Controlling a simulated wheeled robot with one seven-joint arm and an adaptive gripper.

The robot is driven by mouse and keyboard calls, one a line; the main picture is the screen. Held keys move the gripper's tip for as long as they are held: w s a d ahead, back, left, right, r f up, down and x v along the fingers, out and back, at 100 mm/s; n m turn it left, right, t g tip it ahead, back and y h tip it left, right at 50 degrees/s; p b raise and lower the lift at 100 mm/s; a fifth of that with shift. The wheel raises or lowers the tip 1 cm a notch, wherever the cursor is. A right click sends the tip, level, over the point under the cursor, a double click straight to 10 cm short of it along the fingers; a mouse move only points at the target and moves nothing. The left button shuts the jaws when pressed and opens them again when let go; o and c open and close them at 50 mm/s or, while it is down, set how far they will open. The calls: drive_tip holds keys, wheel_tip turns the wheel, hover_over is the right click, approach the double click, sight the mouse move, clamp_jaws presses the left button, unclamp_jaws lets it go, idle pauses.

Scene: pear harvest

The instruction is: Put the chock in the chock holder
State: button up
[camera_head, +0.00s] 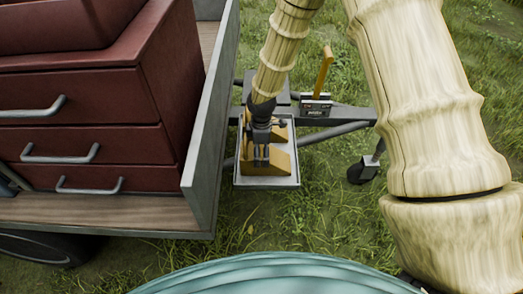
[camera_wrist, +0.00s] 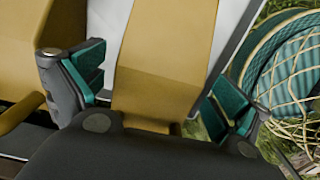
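A yellow chock (camera_wrist: 165,60) lies between my fingers in the wrist view. In the head view a yellow chock (camera_head: 281,161) shows in the chock holder, a shallow grey tray (camera_head: 266,182) beside the trailer. My gripper (camera_head: 262,160) points down over this tray. Its two teal-padded fingers (camera_wrist: 155,90) are spread on either side of the chock, with small gaps visible on both sides. A second yellow block (camera_wrist: 30,50), apparently another chock, stands left of my left finger. The chock's lower end is partly hidden by my gripper.
The trailer wall (camera_head: 212,125) rises close left of the tray, with a red drawer cabinet (camera_head: 90,100) behind it. A yellow lever (camera_head: 323,68) and a jockey wheel (camera_head: 361,172) are to the right. A teal netted basket (camera_wrist: 285,60) shows at the right of the wrist view.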

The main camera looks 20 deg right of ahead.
sight(262, 151)
wheel_tip(262, 151, up, 12)
drive_tip(key=p, duration=0.1)
drive_tip(key=shift+r, duration=0.15)
idle(0.6)
